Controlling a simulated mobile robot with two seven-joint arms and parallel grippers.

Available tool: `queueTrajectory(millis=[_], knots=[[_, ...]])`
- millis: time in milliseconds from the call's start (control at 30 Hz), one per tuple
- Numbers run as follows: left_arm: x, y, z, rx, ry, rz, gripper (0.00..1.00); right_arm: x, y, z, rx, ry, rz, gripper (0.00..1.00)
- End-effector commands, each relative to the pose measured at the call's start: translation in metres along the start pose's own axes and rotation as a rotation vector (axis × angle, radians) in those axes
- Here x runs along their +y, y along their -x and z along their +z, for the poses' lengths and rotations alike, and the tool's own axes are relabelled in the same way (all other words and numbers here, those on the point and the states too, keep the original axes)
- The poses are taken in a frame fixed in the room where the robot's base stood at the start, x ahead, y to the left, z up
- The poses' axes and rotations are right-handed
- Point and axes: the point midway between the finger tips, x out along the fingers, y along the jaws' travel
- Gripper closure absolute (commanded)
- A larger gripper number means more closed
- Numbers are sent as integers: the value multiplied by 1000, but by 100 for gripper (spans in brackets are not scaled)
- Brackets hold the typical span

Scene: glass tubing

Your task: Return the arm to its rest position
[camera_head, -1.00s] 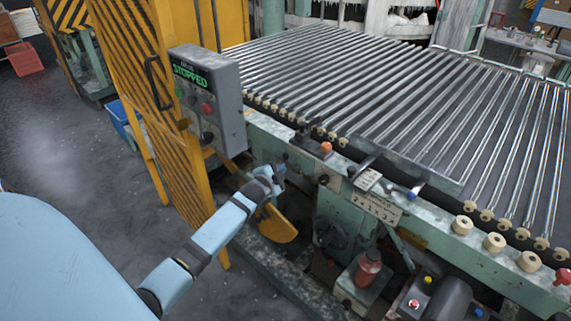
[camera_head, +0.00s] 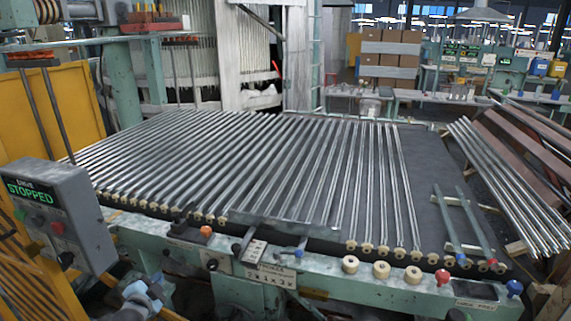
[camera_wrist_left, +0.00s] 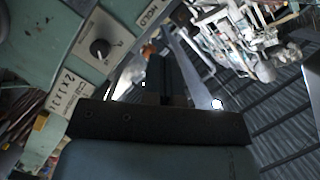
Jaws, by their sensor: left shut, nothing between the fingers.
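My left arm comes in at the bottom left of the head view, its light blue wrist low in front of the machine's green frame (camera_head: 340,275). My left gripper (camera_head: 157,284) is small and partly unclear there, to the right of the grey control box (camera_head: 55,215). In the left wrist view its dark fingers (camera_wrist_left: 160,78) are together and empty, close to the green panel (camera_wrist_left: 75,50) with a black knob. My right gripper is not in view.
The box's green display reads STOPPED. A bed of glass tubes (camera_head: 260,165) fills the middle. Orange (camera_head: 206,231) and blue (camera_head: 299,253) controls stand along the front edge. Loose tubes (camera_head: 510,190) lie at the right. A yellow guard (camera_head: 55,110) stands at the left.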

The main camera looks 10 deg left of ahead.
Motion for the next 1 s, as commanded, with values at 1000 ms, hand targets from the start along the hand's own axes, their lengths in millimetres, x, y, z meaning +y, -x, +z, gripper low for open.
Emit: queueTrajectory(millis=[1000], knots=[[199,318,-147,-151,832,593,100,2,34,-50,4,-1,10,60]])
